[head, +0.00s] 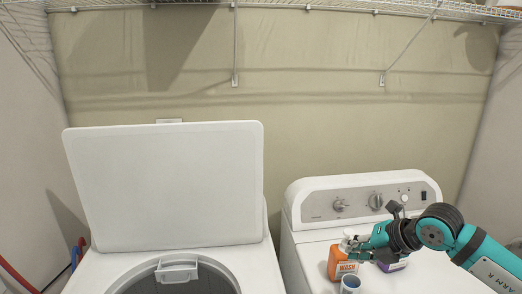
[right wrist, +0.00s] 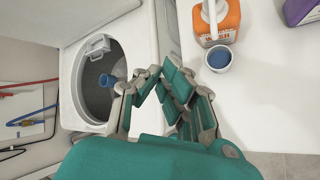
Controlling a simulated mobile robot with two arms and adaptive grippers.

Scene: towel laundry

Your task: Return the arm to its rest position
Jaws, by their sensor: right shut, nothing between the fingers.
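My right arm (head: 440,232) reaches in from the right in the head view, and its gripper (head: 354,243) is above the white machine on the right, by the orange bottle. In the right wrist view this gripper (right wrist: 160,82) is shut and empty, over the gap side of the open washer. My left arm and gripper are not in view.
An orange wash bottle (head: 342,262), a white cup (head: 350,284) with blue inside and a purple container (head: 393,266) stand on the right machine. The left washer's lid (head: 165,185) is up. A blue item (right wrist: 108,80) shows in its drum. A wire shelf (head: 270,5) runs above.

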